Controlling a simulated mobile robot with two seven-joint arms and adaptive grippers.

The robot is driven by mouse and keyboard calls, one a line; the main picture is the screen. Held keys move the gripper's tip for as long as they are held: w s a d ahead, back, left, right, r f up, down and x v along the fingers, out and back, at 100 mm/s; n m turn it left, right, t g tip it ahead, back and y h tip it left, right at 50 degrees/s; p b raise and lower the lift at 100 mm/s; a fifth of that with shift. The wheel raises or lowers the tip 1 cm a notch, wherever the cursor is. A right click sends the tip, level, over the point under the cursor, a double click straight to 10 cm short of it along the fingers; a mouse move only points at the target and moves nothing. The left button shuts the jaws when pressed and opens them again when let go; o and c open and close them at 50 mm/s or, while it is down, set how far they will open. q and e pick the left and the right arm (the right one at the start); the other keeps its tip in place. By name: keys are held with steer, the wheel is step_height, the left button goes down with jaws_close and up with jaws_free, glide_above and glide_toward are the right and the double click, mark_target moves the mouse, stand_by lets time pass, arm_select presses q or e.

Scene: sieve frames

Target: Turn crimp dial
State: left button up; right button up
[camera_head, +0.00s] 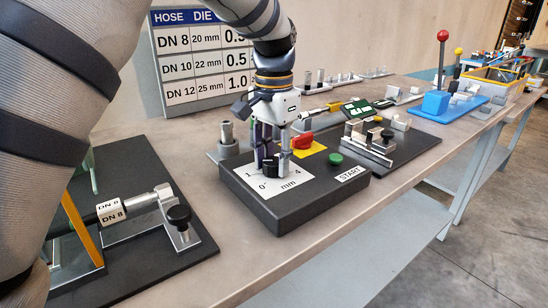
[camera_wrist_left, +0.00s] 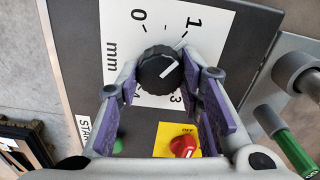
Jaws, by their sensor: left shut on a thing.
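The crimp dial (camera_wrist_left: 157,70) is a black ribbed knob with a white pointer line. It sits on a white scale plate (camera_head: 292,184) marked in mm, on top of a dark control box (camera_head: 300,207). In the wrist view its pointer slants toward the side of the 1. My left gripper (camera_head: 269,163) comes down from above, its purple-padded fingers shut around the dial; it also shows in the wrist view (camera_wrist_left: 160,68). The fingers partly hide the scale numbers. My right gripper is not in view.
On the box are a red switch (camera_head: 302,141) on a yellow plate, a green button (camera_head: 335,159) and a START label (camera_head: 349,174). A hose fixture (camera_head: 150,215) stands left. A HOSE DIE chart (camera_head: 200,60) hangs behind. The bench front edge is clear.

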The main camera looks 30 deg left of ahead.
mark_target(273, 160)
arm_select(q)
steer(key=n, duration=0.7)
steer(key=shift+a, duration=0.1)
stand_by(0.5)
steer(key=o, duration=1.2)
steer(key=shift+c, duration=0.2)
step_height(273, 160, up, 12)
